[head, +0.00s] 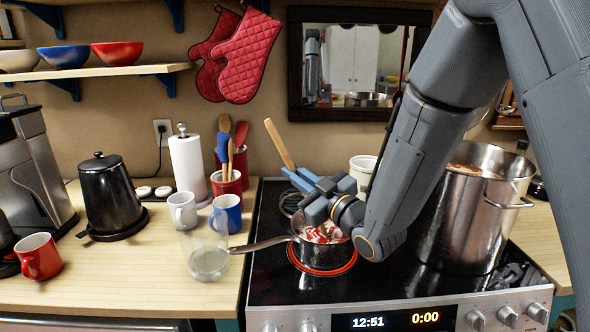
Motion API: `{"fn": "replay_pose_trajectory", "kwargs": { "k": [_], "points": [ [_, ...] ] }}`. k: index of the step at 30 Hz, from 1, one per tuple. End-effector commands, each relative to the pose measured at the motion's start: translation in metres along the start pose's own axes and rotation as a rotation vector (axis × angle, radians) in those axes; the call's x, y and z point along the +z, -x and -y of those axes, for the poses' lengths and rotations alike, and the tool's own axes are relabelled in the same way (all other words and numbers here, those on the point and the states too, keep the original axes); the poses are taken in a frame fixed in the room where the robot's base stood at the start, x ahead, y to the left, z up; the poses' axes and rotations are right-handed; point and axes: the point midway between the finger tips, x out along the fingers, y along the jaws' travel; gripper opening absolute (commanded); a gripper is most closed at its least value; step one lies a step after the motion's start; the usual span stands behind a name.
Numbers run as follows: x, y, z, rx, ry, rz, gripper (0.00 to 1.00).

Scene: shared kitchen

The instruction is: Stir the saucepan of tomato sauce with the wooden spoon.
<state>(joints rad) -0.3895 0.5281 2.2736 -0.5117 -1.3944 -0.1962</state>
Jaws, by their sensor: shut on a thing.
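The small dark saucepan (318,258) sits on a red-glowing burner ring, its long handle (260,245) pointing left over the stove edge. The tomato sauce (322,233) in it is red with pale whitish patches. My gripper (301,179) is above the saucepan's back rim, its blue fingers shut on the wooden spoon (279,144). The spoon's pale handle sticks up and left from the fingers. Its lower end is hidden behind my gripper, so I cannot tell whether it touches the sauce.
A tall steel pot (480,215) stands right of the saucepan, close to my arm. On the left counter are a clear glass (207,262), a blue mug (228,212), a white mug (183,211) and a red utensil crock (227,186). The cooktop's front strip is mostly clear.

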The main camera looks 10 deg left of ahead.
Motion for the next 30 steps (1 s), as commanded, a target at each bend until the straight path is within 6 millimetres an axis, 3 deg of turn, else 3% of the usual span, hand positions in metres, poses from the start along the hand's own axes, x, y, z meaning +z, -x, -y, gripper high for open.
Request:
{"fn": "replay_pose_trajectory", "kwargs": {
  "k": [14, 26, 30],
  "points": [
    [0.039, 0.005, 0.014, 0.000, -0.001, 0.002, 0.00],
    [0.043, 0.023, -0.013, 0.002, 0.000, 0.001, 0.00],
    [0.044, 0.012, -0.009, -0.002, 0.001, -0.002, 0.00]
  ]
}}
